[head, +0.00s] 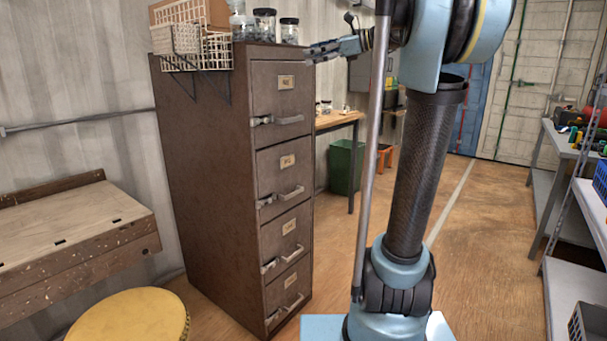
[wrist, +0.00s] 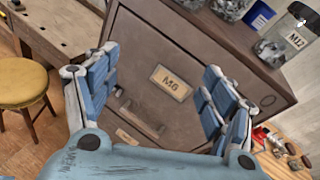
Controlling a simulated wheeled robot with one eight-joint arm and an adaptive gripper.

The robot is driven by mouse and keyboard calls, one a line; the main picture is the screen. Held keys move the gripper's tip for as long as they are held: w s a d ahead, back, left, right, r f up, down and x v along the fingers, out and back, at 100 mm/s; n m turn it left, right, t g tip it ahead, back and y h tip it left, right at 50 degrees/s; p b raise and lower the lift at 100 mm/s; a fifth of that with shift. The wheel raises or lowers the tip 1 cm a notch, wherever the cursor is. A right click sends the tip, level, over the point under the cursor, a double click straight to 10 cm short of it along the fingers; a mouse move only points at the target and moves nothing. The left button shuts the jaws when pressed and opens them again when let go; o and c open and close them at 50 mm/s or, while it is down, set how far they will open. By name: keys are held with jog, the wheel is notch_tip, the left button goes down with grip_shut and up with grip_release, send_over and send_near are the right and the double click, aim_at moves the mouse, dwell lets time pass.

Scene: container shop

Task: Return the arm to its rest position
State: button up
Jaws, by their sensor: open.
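My arm rises from its base at the right of the middle in the head view and bends left at the top. My gripper (head: 322,50) is at the height of the cabinet's top drawer, in front of its right edge. In the wrist view my gripper (wrist: 158,92) is open, with nothing between its fingers. Behind the fingers is the brown filing cabinet (head: 208,170), with its top drawer front (wrist: 150,60) labelled M6. All the cabinet's drawers look shut in the head view.
A yellow stool (head: 130,318) and a wooden bench (head: 75,235) stand at left. Metal shelving (head: 560,205) lines the right. A green bin (head: 346,167) stands behind. The floor between is clear.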

jog(key=s+d+f+n+g+h, duration=0.1)
jog(key=s+f+n+h, duration=0.15)
jog(key=s+f, duration=0.5)
jog(key=s+d+f+n+h, duration=0.15)
jog(key=s+f+n, duration=0.25)
jog(key=f, duration=0.7)
jog(key=s+f+n+g+h, duration=0.1)
jog(key=s+f+n+h, duration=0.2)
jog(key=s+f, duration=0.45)
jog(key=s+d+f+n+h, duration=0.2)
jog(key=s+d+f+n, duration=0.1)
jog(key=f, duration=0.5)
jog(key=s+d+f+n+h, duration=0.3)
jog(key=s+d+f, duration=0.2)
jog(key=f, duration=0.4)
jog(key=s+d+f+n+h, duration=0.2)
jog(key=s+d+f+n, duration=0.1)
jog(key=f, duration=0.6)
jog(key=s+d, duration=0.1)
jog(key=s, duration=0.1)
jog(key=shift+s+d+g+h, duration=0.3)
jog(key=shift+s, duration=0.1)
jog(key=shift+n, duration=0.25)
